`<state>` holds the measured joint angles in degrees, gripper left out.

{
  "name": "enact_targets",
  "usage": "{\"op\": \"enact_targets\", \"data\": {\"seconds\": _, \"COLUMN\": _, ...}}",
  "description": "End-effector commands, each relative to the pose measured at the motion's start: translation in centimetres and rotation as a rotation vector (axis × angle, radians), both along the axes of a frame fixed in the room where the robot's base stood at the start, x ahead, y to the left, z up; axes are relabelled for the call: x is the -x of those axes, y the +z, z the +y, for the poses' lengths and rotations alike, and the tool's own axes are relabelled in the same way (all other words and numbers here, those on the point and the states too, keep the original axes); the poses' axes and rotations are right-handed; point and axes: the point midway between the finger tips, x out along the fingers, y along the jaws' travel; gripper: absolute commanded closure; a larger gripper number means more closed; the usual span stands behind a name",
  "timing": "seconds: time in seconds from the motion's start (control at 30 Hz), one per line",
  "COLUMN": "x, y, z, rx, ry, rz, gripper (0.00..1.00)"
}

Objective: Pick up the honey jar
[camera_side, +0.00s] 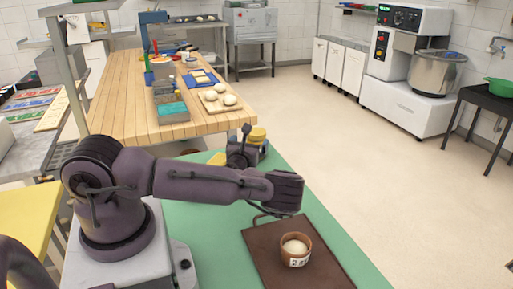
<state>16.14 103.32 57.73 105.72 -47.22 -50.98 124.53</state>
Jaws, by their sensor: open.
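No object in the side view can be clearly told as the honey jar. A small round yellow thing (259,134) shows just behind the dark end of my arm, partly hidden by it; I cannot tell whether it is a jar. My gripper (242,150) seems to be this dark part behind my arm link, beside the yellow thing. Its fingers are small and partly hidden. It appears open, with nothing visible held in it.
A brown tray (265,262) on the green worktop (208,238) holds a brown labelled cup (297,261) with a pale round top. Behind stands a wooden table (122,92) with a dough board (211,108) and a grey bin (171,112).

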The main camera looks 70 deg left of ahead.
Motion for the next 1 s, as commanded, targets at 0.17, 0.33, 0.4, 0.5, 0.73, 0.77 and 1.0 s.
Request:
{"op": "enact_targets", "data": {"seconds": 0.17, "x": -1.1, "y": 0.0, "z": 1.5, "rx": 0.002, "ry": 0.002, "rz": -0.001, "gripper": 0.0}}
{"op": "enact_targets", "data": {"seconds": 0.33, "x": -2.1, "y": 0.1, "z": 2.6, "rx": 0.003, "ry": 0.001, "rz": -0.003, "gripper": 0.0}}
{"op": "enact_targets", "data": {"seconds": 0.4, "x": -2.9, "y": 0.2, "z": 3.4, "rx": 0.004, "ry": 0.002, "rz": -0.003, "gripper": 0.0}}
{"op": "enact_targets", "data": {"seconds": 0.5, "x": -3.9, "y": 0.3, "z": 4.5, "rx": 0.002, "ry": 0.002, "rz": -0.003, "gripper": 0.0}}
{"op": "enact_targets", "data": {"seconds": 0.73, "x": -4.7, "y": 0.3, "z": 5.6, "rx": 0.002, "ry": 0.002, "rz": 0.0, "gripper": 0.0}}
{"op": "enact_targets", "data": {"seconds": 0.77, "x": -4.7, "y": 0.3, "z": 5.6, "rx": 0.002, "ry": 0.002, "rz": 0.0, "gripper": 0.0}}
{"op": "enact_targets", "data": {"seconds": 1.0, "x": -4.7, "y": 0.3, "z": 5.5, "rx": 0.002, "ry": 0.001, "rz": 0.0, "gripper": 0.23}}
